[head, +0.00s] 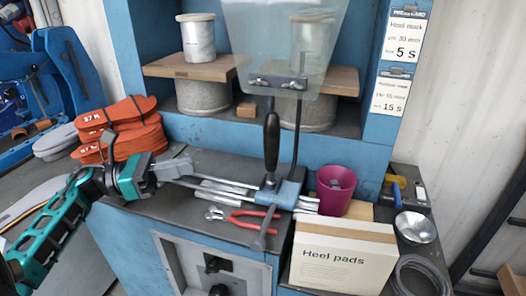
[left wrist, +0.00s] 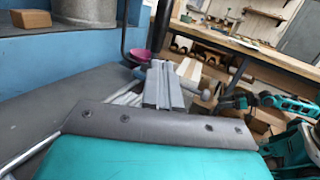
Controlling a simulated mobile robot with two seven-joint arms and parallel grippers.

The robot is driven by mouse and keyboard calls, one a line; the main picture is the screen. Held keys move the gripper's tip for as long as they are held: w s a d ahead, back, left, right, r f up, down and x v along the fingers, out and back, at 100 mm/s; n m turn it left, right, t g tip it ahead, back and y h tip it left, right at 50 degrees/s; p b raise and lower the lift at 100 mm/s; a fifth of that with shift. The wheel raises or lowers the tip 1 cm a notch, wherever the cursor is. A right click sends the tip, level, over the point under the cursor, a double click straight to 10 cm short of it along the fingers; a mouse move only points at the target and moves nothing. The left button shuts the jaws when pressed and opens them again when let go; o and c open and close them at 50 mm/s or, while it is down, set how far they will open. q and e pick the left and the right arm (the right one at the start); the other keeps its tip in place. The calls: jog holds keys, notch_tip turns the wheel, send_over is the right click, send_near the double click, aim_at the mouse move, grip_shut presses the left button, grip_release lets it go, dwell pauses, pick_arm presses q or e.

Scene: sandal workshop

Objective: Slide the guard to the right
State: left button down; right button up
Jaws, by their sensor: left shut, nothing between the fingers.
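The guard (head: 284,45) is a clear, greenish panel at the top of the head view. It stands in front of the right press station. A black handle (head: 271,140) hangs below it, above a blue block (head: 281,193) on silver rods (head: 215,184). My left gripper (head: 188,168) is shut and empty at the left end of the rods, apart from the handle and to its left. The left gripper's grey fingers (left wrist: 163,86) show in the left wrist view. My right gripper (left wrist: 232,103) appears small at the right there; its jaws are unclear.
Red pliers (head: 246,217) lie in front of the rods. A magenta cup (head: 335,188) and a "Heel pads" box (head: 342,257) stand to the right. Orange sandal soles (head: 120,130) are stacked at the left. The left press station (head: 198,70) is uncovered.

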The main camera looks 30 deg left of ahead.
pick_arm(q)
jog(key=p+x, duration=0.2)
jog(key=x, duration=1.2)
jog(key=shift+m, duration=0.3)
pick_arm(e)
jog(key=shift+s+d+r+h, duration=0.3)
jog(key=shift+d+r, duration=0.1)
jog(key=shift+d, duration=0.1)
pick_arm(q)
jog(key=d, duration=0.2)
jog(key=w+d, duration=0.1)
jog(key=d, duration=0.1)
jog(key=shift+d+r, duration=0.1)
jog(key=shift+d, duration=0.05)
jog(key=shift+s+d, duration=0.1)
jog(key=shift+d, duration=0.05)
pick_arm(e)
jog(key=shift+r, duration=0.15)
jog(key=shift+a, duration=0.1)
